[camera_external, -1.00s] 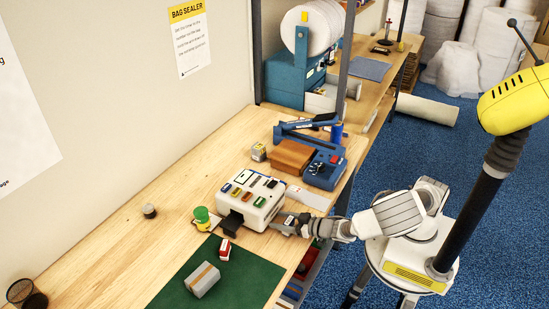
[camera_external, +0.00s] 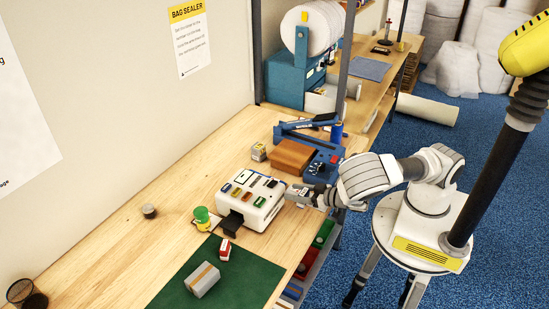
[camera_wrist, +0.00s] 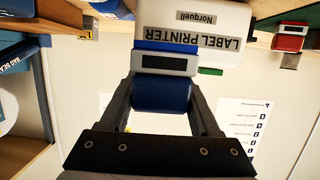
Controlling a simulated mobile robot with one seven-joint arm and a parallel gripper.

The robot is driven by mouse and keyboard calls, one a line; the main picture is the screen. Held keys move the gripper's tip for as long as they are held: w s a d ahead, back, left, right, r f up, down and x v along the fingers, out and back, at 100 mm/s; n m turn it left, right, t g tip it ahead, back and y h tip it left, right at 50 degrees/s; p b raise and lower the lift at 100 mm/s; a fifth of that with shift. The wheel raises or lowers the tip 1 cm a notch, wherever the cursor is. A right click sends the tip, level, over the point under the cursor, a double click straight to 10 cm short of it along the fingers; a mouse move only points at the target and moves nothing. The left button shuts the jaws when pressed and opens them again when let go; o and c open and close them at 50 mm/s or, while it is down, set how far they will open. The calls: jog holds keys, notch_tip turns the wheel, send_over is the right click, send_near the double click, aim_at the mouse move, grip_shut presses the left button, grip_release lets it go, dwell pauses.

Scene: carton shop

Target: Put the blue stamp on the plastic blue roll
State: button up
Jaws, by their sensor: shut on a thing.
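My gripper (camera_wrist: 162,88) is shut on the blue stamp (camera_wrist: 162,95), a blue body with a pale, dark-windowed label block at its far end. In the external view my gripper (camera_external: 296,194) is just right of the white label printer (camera_external: 262,205), near the table's right edge; the stamp is too small to make out there. The plastic blue roll (camera_external: 336,131) stands upright at the back right, behind the blue bag sealer (camera_external: 322,170), apart from my gripper.
Several small coloured pieces sit on the printer. A red stamp (camera_external: 225,249), a green-topped item (camera_external: 202,216) and a grey parcel (camera_external: 202,279) on a green mat (camera_external: 250,283) are at the front. The left of the table is mostly bare.

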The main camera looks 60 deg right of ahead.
jog(key=shift+s+d+r+p, duration=0.2)
jog(key=shift+d+r+p, duration=0.35)
jog(key=shift+d+p, duration=0.35)
jog(key=shift+s+d+r+p, duration=0.15)
jog(key=shift+d+r+p, duration=0.4)
jog(key=shift+d+p, duration=0.35)
